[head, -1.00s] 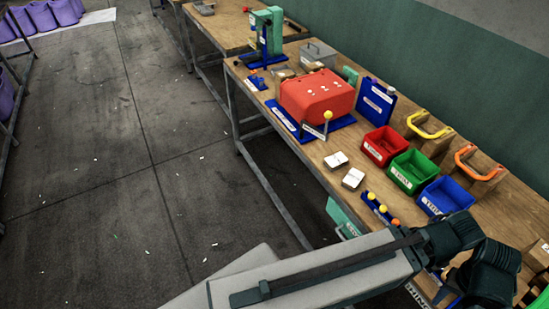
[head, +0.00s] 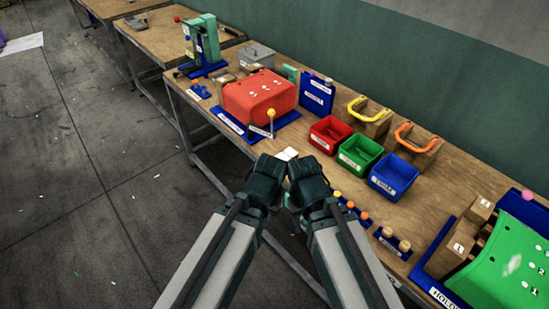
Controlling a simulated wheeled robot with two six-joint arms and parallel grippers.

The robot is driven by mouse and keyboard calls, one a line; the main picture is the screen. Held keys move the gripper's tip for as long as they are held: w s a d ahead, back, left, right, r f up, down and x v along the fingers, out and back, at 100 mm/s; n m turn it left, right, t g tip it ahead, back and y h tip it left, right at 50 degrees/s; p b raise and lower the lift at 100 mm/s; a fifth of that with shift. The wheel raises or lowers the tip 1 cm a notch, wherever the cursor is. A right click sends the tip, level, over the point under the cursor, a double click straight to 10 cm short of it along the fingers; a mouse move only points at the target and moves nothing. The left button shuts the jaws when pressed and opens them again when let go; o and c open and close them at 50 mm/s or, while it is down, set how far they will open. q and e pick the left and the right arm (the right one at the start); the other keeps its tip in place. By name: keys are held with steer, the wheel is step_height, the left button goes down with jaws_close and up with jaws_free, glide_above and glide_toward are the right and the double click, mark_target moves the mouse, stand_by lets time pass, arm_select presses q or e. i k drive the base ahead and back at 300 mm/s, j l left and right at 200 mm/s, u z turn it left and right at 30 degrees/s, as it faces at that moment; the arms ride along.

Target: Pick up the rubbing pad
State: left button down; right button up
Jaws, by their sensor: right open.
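No thing in view is legibly marked as the rubbing pad. Two wooden blocks with arched handles stand at the back of the bench: one with a yellow handle (head: 371,110) and one with an orange handle (head: 416,138). I cannot tell whether either is the pad. My left gripper (head: 268,168) and right gripper (head: 304,168) are close together at the bench's front edge, seen from behind. The right is open, with nothing visible in it. The left's fingers are hidden.
Small pegs in blue racks line the front edge.

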mark_target(289, 153)
steer(key=z, duration=1.65)
steer(key=u, duration=1.65)
steer(key=i, duration=0.5)
